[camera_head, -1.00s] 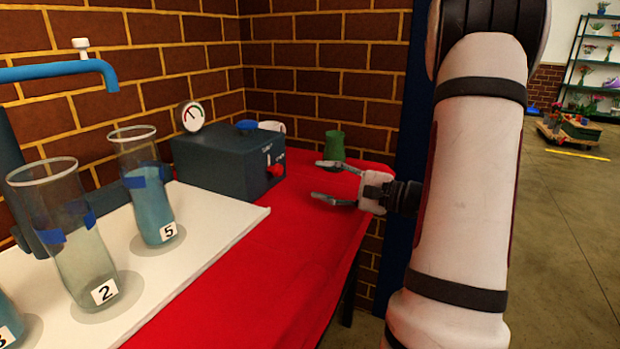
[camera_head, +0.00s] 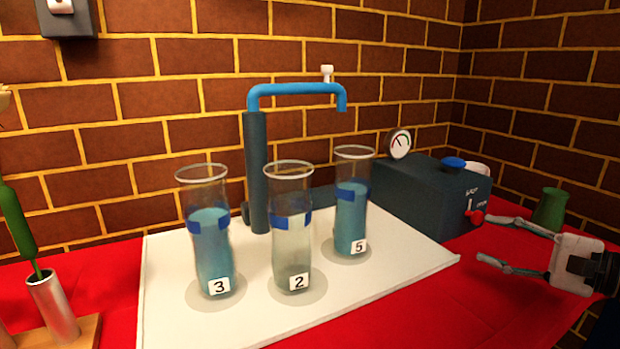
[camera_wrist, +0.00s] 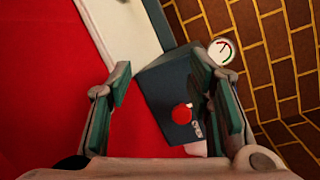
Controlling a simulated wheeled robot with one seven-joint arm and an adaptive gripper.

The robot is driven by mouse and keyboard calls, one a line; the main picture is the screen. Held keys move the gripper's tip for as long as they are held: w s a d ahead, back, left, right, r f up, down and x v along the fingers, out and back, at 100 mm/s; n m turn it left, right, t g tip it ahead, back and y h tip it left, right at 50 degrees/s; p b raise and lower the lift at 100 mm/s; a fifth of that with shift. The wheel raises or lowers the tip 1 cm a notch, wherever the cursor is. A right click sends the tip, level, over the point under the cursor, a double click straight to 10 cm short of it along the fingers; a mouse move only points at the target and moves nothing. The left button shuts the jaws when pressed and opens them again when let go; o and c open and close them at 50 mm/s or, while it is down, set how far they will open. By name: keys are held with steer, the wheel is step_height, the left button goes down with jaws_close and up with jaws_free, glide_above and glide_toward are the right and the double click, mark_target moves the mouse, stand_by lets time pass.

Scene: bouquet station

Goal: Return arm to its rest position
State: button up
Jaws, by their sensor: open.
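My gripper (camera_head: 503,245) is open and empty at the right of the head view, above the red table cloth. Its fingers point left, toward the dark pump box (camera_head: 432,196) with a red knob, which stands behind and to the left of it. In the wrist view, the two fingers of my gripper (camera_wrist: 172,95) are spread wide. The box (camera_wrist: 170,90) and its red knob show between and beyond them. Most of my arm is outside the head view.
Glass vases labelled 3 (camera_head: 212,250), 2 (camera_head: 292,240) and 5 (camera_head: 351,215) stand on a white board (camera_head: 165,300) beneath a blue tap (camera_head: 295,88). A green vessel (camera_head: 550,207) is behind my gripper. A metal tube (camera_head: 55,310) stands at left. Brick walls close off the back.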

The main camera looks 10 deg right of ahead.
steer(key=s+a+n+g, duration=0.3)
steer(key=s+a+g, duration=0.1)
steer(key=a, duration=0.3)
steer(key=s+a+n+g, duration=0.3)
steer(key=s+a+g, duration=0.1)
steer(key=a, duration=0.4)
steer(key=s+a+r+n+g, duration=0.1)
steer(key=s+a+n+g, duration=0.2)
steer(key=a, duration=0.4)
steer(key=shift+s+a+g+y, duration=0.4)
steer(key=shift+s+g, duration=0.2)
steer(key=shift+s, duration=0.1)
steer(key=s+d+f+n+g+h, duration=0.1)
steer(key=s+d+f+n+h, duration=0.15)
steer(key=s+h, duration=0.4)
steer(key=s+d+f+n+h, duration=0.1)
steer(key=s+n+h, duration=0.3)
steer(key=s, duration=0.5)
step_height(320, 180, up, 36)
steer(key=t+p, duration=0.3)
steer(key=p, duration=3)
steer(key=shift+w+d+f+n+t+p, duration=0.15)
steer(key=shift+d+f+n+t+p, duration=0.1)
steer(key=shift+n+t+p, duration=0.1)
